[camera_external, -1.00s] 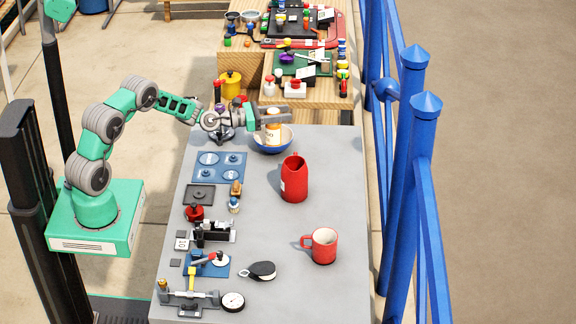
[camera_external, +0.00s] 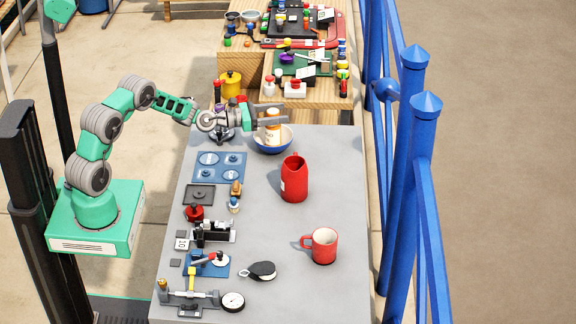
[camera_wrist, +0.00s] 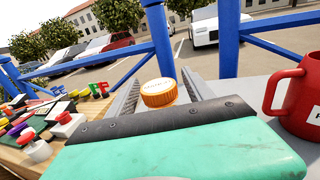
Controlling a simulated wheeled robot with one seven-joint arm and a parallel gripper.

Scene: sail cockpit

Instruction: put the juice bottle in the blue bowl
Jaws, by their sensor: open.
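The juice bottle (camera_external: 272,132) has a white and orange body and stands roughly upright in the blue bowl (camera_external: 264,147) at the far end of the grey table. Its orange cap (camera_wrist: 158,92) shows in the wrist view between my fingers. My gripper (camera_external: 273,114) is open around the upper part of the bottle, level with its cap. In the wrist view my fingers (camera_wrist: 160,92) stand apart on both sides of the cap. The lower part of the bottle is hidden by the bowl's rim.
A red pitcher (camera_external: 294,180) stands just in front of the bowl, and a red mug (camera_external: 321,246) farther forward. Fixtures and small parts, such as a blue plate (camera_external: 219,167), line the left side. A wooden bench (camera_external: 310,100) and a blue railing (camera_external: 405,170) border the table.

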